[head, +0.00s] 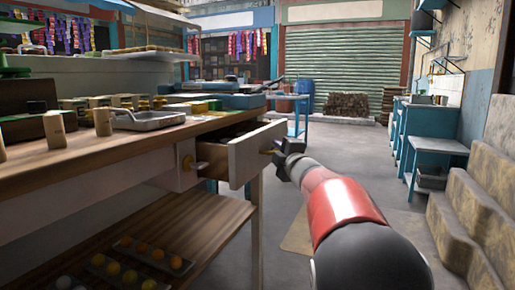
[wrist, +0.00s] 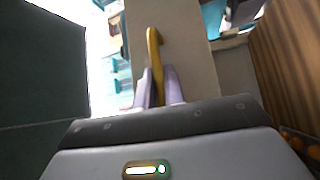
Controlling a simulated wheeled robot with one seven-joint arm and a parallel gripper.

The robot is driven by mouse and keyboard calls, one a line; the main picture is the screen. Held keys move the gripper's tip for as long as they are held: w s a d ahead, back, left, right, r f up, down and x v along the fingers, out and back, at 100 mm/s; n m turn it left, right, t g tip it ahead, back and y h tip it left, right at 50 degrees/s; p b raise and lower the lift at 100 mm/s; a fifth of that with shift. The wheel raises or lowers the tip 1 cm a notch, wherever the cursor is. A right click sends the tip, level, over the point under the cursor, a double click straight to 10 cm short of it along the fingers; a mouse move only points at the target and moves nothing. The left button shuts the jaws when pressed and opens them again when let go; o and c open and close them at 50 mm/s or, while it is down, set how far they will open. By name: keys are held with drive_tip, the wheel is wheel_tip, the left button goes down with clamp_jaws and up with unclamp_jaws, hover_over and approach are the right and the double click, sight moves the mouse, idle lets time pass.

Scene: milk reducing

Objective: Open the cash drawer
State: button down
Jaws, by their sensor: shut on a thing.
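The cash drawer (head: 256,154) is a pale wooden drawer under the wooden counter, and it stands pulled out, with its dark inside showing behind the front panel. A brass handle (head: 268,151) is on its front. My gripper (head: 280,160) is at this handle, at the end of my red and black arm. In the wrist view my gripper (wrist: 156,88) has its two pale fingers closed around the curved brass handle (wrist: 155,50). The pale drawer front (wrist: 180,60) is right behind the handle. The inside of the drawer is mostly hidden in the head view.
The counter (head: 90,165) holds a metal tray (head: 148,120) and several small cups. A second brass handle (head: 187,163) is on the panel to the left. A lower shelf (head: 190,235) holds trays of round items. Stone steps (head: 470,215) are at right. The floor between is mostly open.

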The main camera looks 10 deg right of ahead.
drive_tip(key=s+d, duration=0.6)
drive_tip(key=d, duration=0.2)
drive_tip(key=shift+s+d, duration=0.15)
drive_tip(key=shift+d, duration=0.15)
drive_tip(key=c, duration=1.5)
unclamp_jaws()
drive_tip(key=v, duration=0.7)
drive_tip(key=shift+s, duration=0.4)
